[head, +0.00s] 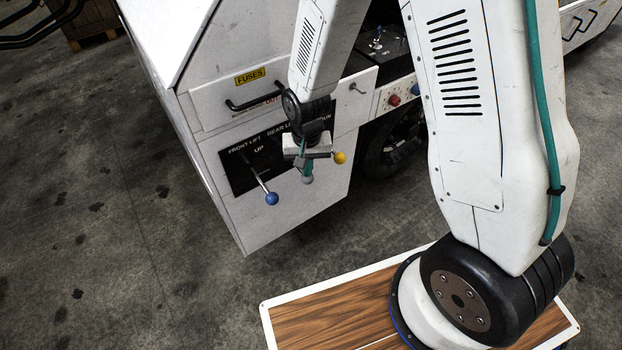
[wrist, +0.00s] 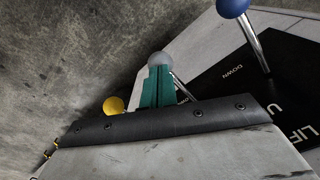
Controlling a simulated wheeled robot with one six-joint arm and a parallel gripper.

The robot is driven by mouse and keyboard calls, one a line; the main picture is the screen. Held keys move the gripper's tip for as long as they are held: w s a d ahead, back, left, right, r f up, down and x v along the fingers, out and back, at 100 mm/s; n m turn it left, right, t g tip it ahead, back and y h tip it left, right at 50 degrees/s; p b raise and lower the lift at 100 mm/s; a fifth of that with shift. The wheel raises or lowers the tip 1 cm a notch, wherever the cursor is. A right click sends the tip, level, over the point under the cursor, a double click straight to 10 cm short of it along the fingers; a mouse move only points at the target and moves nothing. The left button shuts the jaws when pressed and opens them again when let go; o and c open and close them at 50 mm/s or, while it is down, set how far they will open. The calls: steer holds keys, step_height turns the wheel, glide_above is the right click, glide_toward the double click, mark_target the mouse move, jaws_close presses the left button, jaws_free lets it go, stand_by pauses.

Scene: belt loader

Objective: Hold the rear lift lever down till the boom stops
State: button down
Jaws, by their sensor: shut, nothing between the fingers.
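The rear lift lever ends in a grey knob (head: 307,180), the middle one of three on the black lever panel (head: 240,171). My gripper (head: 303,168) is shut and empty, right above this knob in the head view. In the wrist view, my teal fingers (wrist: 158,88) are together and their tips overlap the edge of the grey knob (wrist: 159,59). The lever's metal rod shows beside them. I cannot tell whether the fingertips touch the knob. The boom is not identifiable in either view.
The front lift lever's blue knob (head: 271,198) is to the left, and a yellow knob (head: 340,158) is close on the right. A black handle (head: 258,94) juts out above the panel. Open concrete floor (head: 110,200) lies left of the loader.

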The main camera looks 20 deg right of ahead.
steer(key=shift+f, duration=1.8)
stand_by(5.7)
